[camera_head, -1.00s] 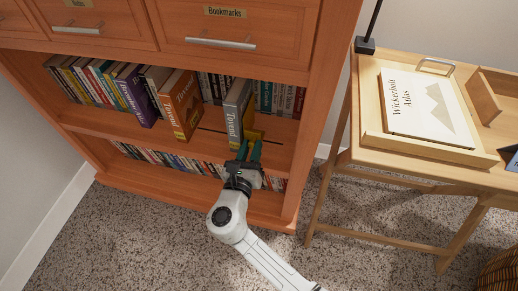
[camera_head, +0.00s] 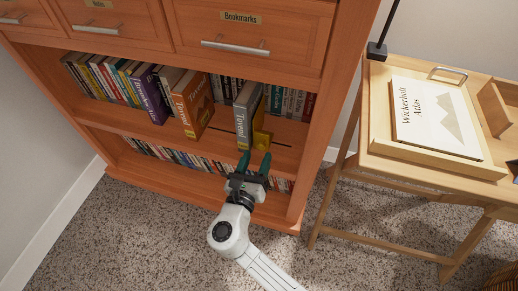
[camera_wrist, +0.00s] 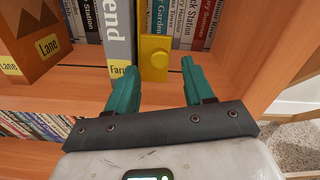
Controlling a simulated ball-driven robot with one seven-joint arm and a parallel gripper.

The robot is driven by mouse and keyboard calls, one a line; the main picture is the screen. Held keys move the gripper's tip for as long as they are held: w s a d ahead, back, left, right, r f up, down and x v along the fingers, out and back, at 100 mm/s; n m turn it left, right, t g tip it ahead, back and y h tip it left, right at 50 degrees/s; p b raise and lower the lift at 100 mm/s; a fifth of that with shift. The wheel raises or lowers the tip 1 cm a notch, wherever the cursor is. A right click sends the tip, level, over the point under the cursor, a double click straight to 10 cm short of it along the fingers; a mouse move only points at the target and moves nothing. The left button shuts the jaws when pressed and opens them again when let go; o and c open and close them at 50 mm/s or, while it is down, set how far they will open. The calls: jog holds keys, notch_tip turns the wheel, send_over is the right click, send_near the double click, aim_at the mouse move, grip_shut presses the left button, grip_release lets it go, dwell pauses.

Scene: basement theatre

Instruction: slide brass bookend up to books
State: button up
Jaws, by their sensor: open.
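The brass bookend (camera_head: 261,131) is a yellow upright piece with a round knob, seen closely in the wrist view (camera_wrist: 154,56). It stands on the upper open shelf against or very near the right side of a grey "Towend" book (camera_head: 247,116), which shows in the wrist view too (camera_wrist: 118,40). An orange book (camera_head: 193,106) stands to the left, with a gap of bare shelf between it and the grey book. My gripper (camera_head: 254,158), with green fingers, is open and empty. In the wrist view its fingertips (camera_wrist: 157,68) are in front of the bookend, apart from it.
A row of books (camera_head: 115,82) fills the shelf's left part, and more books stand at the back. A lower shelf holds small books (camera_head: 165,155). The cabinet's right side post (camera_head: 318,130) borders the shelf. A wooden desk (camera_head: 400,181) with an atlas stands at right.

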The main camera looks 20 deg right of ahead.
jog(key=p+v, duration=0.1)
jog(key=v, duration=0.6)
jog(key=shift+p, duration=0.4)
jog(key=shift+s+a, duration=0.1)
jog(key=shift+s, duration=0.05)
